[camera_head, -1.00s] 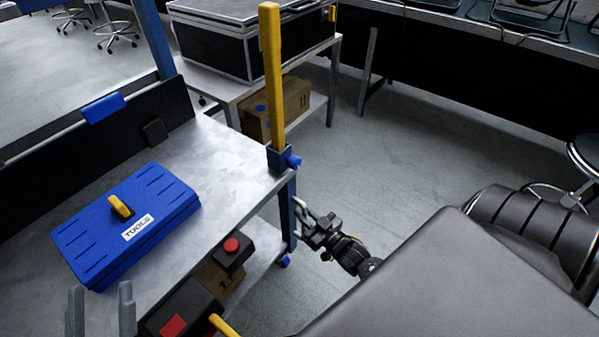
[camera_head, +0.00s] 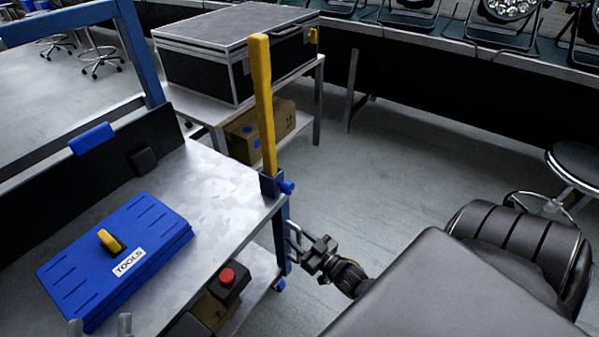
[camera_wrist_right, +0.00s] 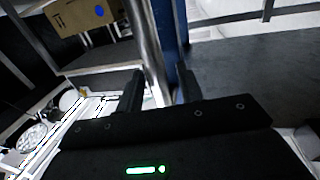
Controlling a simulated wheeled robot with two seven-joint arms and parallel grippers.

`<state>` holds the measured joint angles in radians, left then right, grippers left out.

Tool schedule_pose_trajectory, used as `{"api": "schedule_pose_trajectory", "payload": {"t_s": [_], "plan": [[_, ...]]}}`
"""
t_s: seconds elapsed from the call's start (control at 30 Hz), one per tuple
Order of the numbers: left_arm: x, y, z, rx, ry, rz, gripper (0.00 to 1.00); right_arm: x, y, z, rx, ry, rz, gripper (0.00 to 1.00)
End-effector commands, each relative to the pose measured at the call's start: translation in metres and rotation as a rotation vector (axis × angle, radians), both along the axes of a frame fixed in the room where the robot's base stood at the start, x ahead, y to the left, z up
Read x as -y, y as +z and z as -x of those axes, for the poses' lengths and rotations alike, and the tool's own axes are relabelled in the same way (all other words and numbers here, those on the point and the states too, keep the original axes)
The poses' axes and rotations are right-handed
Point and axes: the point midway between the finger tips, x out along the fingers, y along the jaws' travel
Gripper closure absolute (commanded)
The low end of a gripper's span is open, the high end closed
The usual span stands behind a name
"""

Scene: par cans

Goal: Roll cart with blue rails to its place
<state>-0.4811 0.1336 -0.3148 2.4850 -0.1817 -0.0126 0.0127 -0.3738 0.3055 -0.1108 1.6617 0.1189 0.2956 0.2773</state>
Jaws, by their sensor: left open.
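My right gripper (camera_head: 296,243) is beside the corner post below the yellow upright. In the right wrist view its fingers (camera_wrist_right: 158,92) are apart, with a chrome bar (camera_wrist_right: 147,40) and a blue post (camera_wrist_right: 171,30) beyond or between them; contact is unclear. My left gripper (camera_head: 100,326) is open at the bottom edge, mostly cut off.
A second cart (camera_head: 318,90) with a black case (camera_head: 235,60) and a cardboard box (camera_head: 240,140) stands behind. A bench (camera_head: 450,45) with stage lights (camera_head: 505,8) runs along the back. A stool (camera_head: 575,165) is at the right. The floor (camera_head: 400,150) between is clear.

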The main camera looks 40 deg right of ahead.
Motion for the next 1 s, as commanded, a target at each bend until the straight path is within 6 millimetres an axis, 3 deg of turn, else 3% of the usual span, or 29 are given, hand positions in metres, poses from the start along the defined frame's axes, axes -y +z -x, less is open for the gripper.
{"api": "schedule_pose_trajectory", "payload": {"t_s": [0.27, 0.5, 0.7, 1.0], "plan": [[0.002, 0.0, 0.0, -0.016, -0.003, -0.011, 0.48, 0.002, 0.0, 0.013, -0.003, -0.001, 0.0, 0.63], [0.008, -0.015, 0.0, -0.135, -0.015, -0.08, 0.48, 0.006, 0.001, 0.059, -0.003, -0.001, 0.0, 0.63], [0.0, -0.033, -0.007, -0.231, 0.016, -0.128, 0.48, 0.01, 0.0, 0.092, -0.002, -0.002, 0.0, 0.63], [-0.003, -0.042, -0.01, -0.275, 0.031, -0.15, 0.48, 0.011, 0.0, 0.108, 0.001, -0.001, 0.0, 0.63]]}}
